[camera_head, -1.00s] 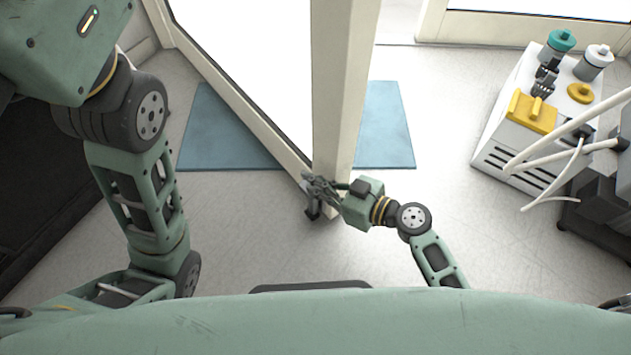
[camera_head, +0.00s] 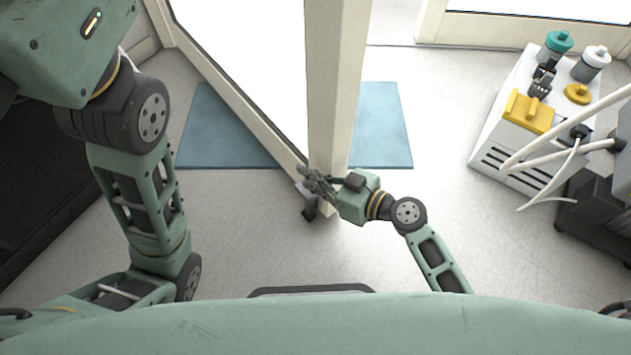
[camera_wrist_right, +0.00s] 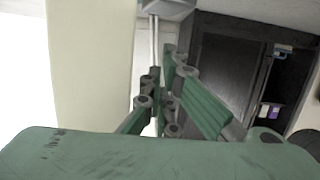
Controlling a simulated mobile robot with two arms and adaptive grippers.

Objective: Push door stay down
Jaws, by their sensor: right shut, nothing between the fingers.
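A white-framed door (camera_head: 335,85) with a bright pane stands open in the head view. The door stay (camera_head: 309,211), a small dark foot on a light bracket, is at the door's lower free corner near the floor. My right gripper (camera_head: 305,180) is shut and empty, at the door's edge just above the stay. In the right wrist view its fingers (camera_wrist_right: 160,105) are together, in front of a metal rod (camera_wrist_right: 153,45) with a grey bracket (camera_wrist_right: 168,8) beside the cream door frame (camera_wrist_right: 90,60). I cannot tell whether they touch. My left gripper is out of view; only my left arm shows.
A blue mat (camera_head: 385,125) lies on the floor under and behind the door. A white compressor unit (camera_head: 515,150) with bottles and hoses stands at the right. A dark cabinet (camera_wrist_right: 225,60) shows in the wrist view.

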